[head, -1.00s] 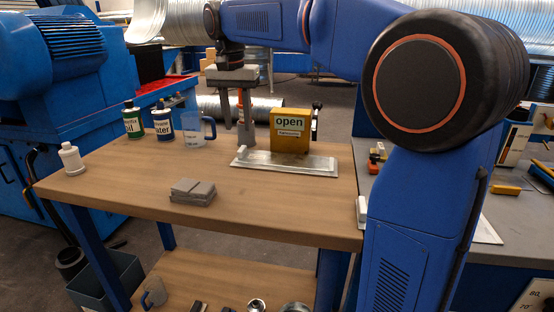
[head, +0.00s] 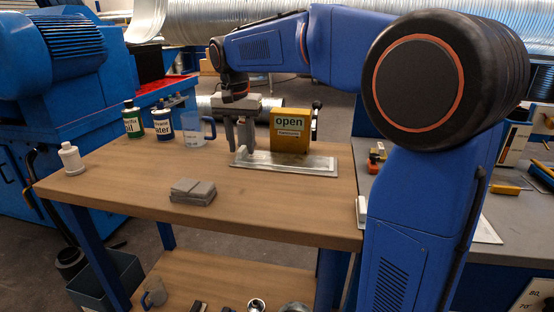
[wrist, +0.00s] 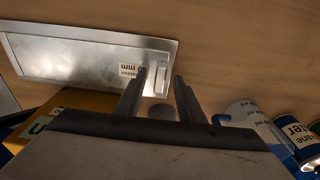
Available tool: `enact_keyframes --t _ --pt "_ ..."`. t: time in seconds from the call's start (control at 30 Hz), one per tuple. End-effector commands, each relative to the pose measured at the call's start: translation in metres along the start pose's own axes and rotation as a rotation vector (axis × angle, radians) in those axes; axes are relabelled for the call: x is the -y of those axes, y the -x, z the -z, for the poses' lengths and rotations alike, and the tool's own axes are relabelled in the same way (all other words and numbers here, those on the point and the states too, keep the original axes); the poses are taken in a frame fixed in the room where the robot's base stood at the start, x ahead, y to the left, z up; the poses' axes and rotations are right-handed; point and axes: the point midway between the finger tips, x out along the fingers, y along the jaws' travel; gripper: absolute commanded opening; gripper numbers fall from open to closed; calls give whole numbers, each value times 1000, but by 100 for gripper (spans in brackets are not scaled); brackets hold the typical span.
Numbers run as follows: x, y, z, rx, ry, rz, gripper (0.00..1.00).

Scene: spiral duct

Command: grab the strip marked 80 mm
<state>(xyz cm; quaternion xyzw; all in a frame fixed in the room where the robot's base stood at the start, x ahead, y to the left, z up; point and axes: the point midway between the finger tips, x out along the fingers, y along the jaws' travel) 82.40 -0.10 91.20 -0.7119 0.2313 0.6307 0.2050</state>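The strip marked 80 mm is a flat, shiny metal piece (wrist: 70,58) lying on the bench. In the wrist view its label reads upside down near one end, partly behind a finger. In the head view the bright metal piece (head: 315,163) lies in front of the yellow box marked "open" (head: 290,130). My gripper (head: 240,150) is above the metal's left end, fingers pointing down. In the wrist view my gripper (wrist: 161,78) has its fingers apart with nothing held between them. A grey round thing shows between the finger bases; I cannot tell what it is.
A clear mug (head: 197,130), a blue-labelled bottle (head: 163,125) and a green bottle (head: 132,122) stand left of my gripper. A white bottle (head: 71,158) is at the far left. Grey blocks (head: 192,191) lie nearer the front. The bench (head: 120,185) between is clear.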

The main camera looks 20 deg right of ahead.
Motion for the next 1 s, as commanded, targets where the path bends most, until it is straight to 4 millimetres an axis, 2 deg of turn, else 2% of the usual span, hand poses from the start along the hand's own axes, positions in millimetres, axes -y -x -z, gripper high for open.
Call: enact_keyframes --t 0.03,0.17,0.57,1.0 --pt "0 0 0 0 0 0 30" --pt "0 0 0 0 0 0 0" --pt "0 4 -1 -1 0 1 0" --pt "0 55 3 -2 0 2 0"
